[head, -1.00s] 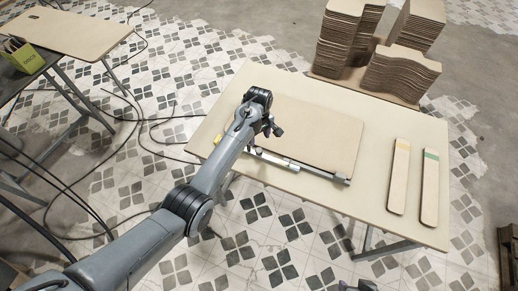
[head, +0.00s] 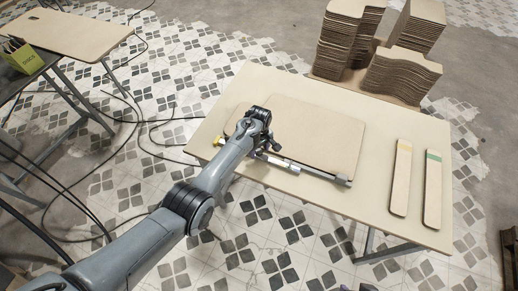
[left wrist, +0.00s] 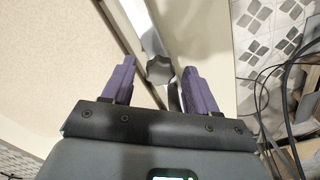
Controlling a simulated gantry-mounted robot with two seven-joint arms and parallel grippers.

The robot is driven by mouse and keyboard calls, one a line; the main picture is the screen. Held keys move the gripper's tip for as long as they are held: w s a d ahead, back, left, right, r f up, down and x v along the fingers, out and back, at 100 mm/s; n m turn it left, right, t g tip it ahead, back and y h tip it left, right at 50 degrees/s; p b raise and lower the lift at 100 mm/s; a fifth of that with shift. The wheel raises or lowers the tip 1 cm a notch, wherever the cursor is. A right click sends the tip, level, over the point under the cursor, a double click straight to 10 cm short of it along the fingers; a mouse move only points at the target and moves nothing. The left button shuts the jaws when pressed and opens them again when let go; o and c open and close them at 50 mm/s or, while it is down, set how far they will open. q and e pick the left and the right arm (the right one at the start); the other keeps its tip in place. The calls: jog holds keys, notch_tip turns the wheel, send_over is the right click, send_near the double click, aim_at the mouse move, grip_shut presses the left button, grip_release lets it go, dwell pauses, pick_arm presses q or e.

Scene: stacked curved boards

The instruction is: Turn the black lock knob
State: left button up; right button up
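The black lock knob (left wrist: 159,70) shows in the left wrist view, on a metal bar clamp and ahead of the gap between my fingertips. In the head view the silver clamp bar (head: 315,172) lies along the near edge of a flat board, and my arm hides the knob. My left gripper (left wrist: 157,80) has purple fingers, spread apart with nothing gripped. In the head view it (head: 268,146) is over the left part of the bar. Only small dark bits, perhaps my right gripper, show at the bottom edge of the head view.
The flat board (head: 320,135) lies on a pale table (head: 375,205). Two narrow strips, one with a yellow band (head: 400,178) and one with a green band (head: 433,190), lie at the right. Stacked curved boards (head: 400,72) stand behind. Cables lie on the floor at left.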

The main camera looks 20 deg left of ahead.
pick_arm(q)
jog(key=c, duration=1)
